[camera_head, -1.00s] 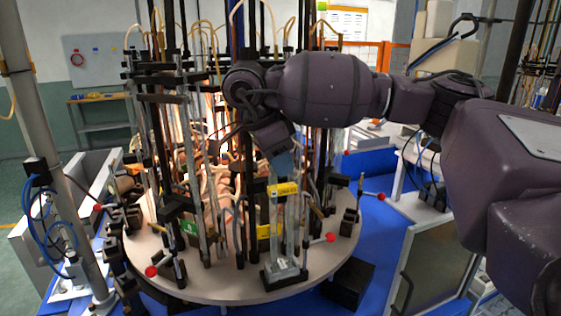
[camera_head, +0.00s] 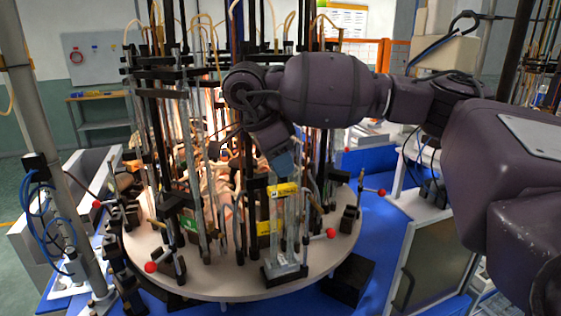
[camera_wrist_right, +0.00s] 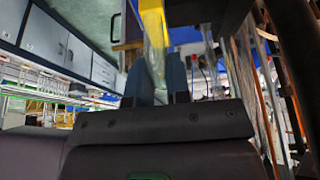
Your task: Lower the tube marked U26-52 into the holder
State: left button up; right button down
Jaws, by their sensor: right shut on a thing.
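A clear glass tube with a yellow label (camera_head: 283,190) stands about upright near the front edge of the round table. The print on the label is too small to read. My right gripper (camera_head: 282,168) is shut on the upper part of this tube, just above the label. In the right wrist view the two blue-grey fingers (camera_wrist_right: 159,82) sit on either side of the tube, with the yellow label (camera_wrist_right: 153,22) beyond them. The holder, a dark block (camera_head: 284,275), is below the tube. I cannot tell whether the tube's lower end touches it. My left gripper is not in view.
The round table (camera_head: 215,284) carries several dark posts, rods and tubes close behind and left of the tube. A red-knobbed lever (camera_head: 331,233) is just right of the holder, and another (camera_head: 152,267) is at the front left. Blue floor lies to the right.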

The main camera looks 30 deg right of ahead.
jog(key=shift+f, duration=0.5)
jog(key=c, duration=1)
grip_release()
jog(key=shift+r, duration=0.15)
jog(key=shift+r+p, duration=0.55)
jog(key=shift+r, duration=0.5)
jog(key=shift+r+p, duration=1)
jog(key=shift+r, duration=0.1)
